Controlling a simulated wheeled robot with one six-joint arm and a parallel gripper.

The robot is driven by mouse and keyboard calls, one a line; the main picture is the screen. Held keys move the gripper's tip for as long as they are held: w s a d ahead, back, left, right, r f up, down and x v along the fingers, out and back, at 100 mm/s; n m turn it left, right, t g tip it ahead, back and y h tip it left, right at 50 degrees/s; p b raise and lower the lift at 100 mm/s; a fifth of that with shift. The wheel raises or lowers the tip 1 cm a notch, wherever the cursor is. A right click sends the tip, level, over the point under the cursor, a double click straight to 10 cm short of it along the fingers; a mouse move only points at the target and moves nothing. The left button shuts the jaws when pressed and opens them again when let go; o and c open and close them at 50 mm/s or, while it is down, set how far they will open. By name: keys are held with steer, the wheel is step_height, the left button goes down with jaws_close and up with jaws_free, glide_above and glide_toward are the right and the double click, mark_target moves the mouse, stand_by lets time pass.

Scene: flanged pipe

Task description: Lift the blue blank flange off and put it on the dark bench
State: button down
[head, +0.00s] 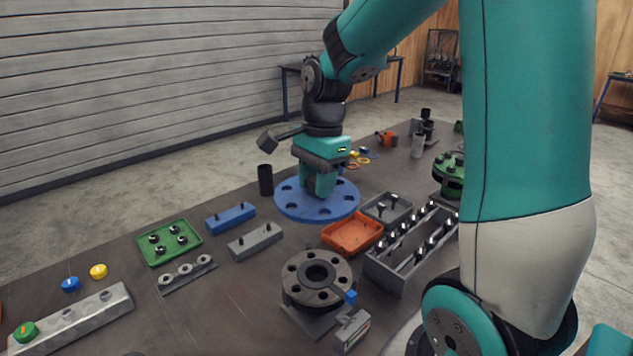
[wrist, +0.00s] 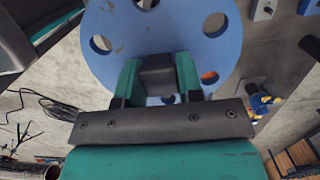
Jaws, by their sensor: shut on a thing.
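The blue blank flange (head: 290,203) is a round disc with holes around its rim and a raised block at its centre. My gripper (head: 318,188) is above its middle. In the wrist view my gripper (wrist: 158,78) is shut on the flange's dark centre block, and the blue disc (wrist: 180,30) spreads out beyond the fingers. The disc looks about level over the dark bench (head: 225,290), behind the pipe flange; I cannot tell whether it touches the bench. The dark pipe flange (head: 292,285) stands uncovered at the front, its bore open.
An orange tray (head: 352,234) and a grey rack of bolts (head: 390,275) lie right of the disc. A blue block (head: 230,218), a grey block (head: 255,242) and a dark cylinder (head: 265,180) are at its left. A green tray (head: 170,243) is farther left.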

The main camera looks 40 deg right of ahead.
mark_target(314, 180)
steer(key=shift+r+p, duration=2.4)
steer(key=shift+r, duration=0.1)
steer(key=shift+a, duration=0.1)
